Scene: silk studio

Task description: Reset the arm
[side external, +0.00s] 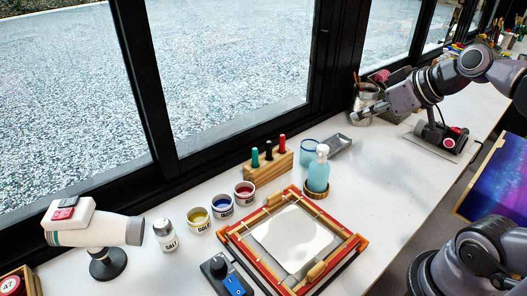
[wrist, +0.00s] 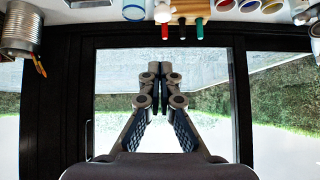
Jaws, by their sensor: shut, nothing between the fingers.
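My gripper (side external: 358,116) is at the upper right in the side view, raised above the white table and pointing left toward the window. Its fingers appear in front of a metal can with brushes (side external: 368,92); I cannot tell the gap between them. In the wrist view my gripper (wrist: 160,75) has its two fingertips together with nothing between them. Beyond the fingers is the window (wrist: 200,95), and the picture is upside down. My arm reaches in from the right edge.
A wooden frame with white cloth (side external: 290,238) lies on the table (side external: 385,200). Around it stand a blue bottle (side external: 318,172), a marker block (side external: 266,165), dye pots (side external: 221,205), a salt shaker (side external: 165,236), a dryer (side external: 95,228) and a switch box (side external: 224,276).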

